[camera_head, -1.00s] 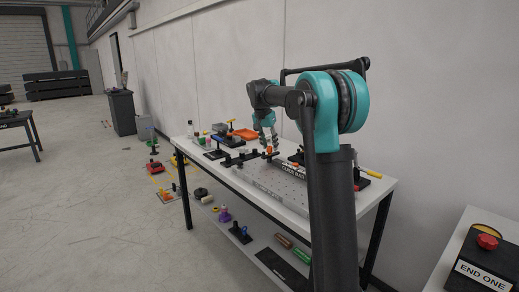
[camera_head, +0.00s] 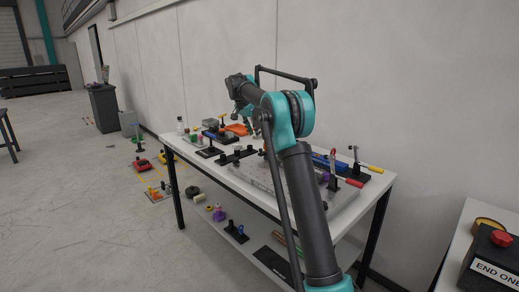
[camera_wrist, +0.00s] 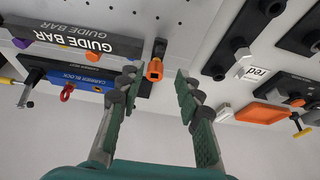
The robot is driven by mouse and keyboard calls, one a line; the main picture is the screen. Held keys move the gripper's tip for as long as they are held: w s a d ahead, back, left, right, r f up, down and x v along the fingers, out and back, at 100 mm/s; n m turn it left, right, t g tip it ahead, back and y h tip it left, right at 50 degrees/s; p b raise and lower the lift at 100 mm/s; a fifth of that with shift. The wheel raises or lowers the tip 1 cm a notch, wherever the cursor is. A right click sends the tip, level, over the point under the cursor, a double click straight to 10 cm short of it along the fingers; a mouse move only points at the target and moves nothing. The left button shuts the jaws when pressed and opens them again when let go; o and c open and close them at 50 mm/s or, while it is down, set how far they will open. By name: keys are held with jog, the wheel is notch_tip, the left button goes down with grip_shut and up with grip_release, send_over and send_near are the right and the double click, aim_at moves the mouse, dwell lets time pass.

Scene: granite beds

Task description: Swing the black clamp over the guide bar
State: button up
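The guide bar (camera_wrist: 78,40) is a dark bar with white "GUIDE BAR" lettering, lying on the perforated plate in the upper left of the wrist view. Just right of its end is a short black part with an orange tip (camera_wrist: 155,68), which looks like the black clamp; it appears beside the bar, not across it. My gripper (camera_wrist: 156,86) is open, with its fingers apart on either side below the orange tip and nothing between them. In the head view my arm hides most of the gripper and the clamp.
A blue carrier block (camera_wrist: 85,79) lies beside the guide bar. Black fixtures with bolts (camera_wrist: 240,48) and an orange tray (camera_wrist: 262,112) are to the right in the wrist view. Red-handled and yellow-handled toggle clamps (camera_head: 348,181) stand at the bench's right end.

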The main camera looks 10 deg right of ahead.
aim_at(260, 149)
jog(key=x, duration=1)
jog(key=shift+f, duration=0.15)
jog(key=shift+c, duration=0.5)
grip_shut()
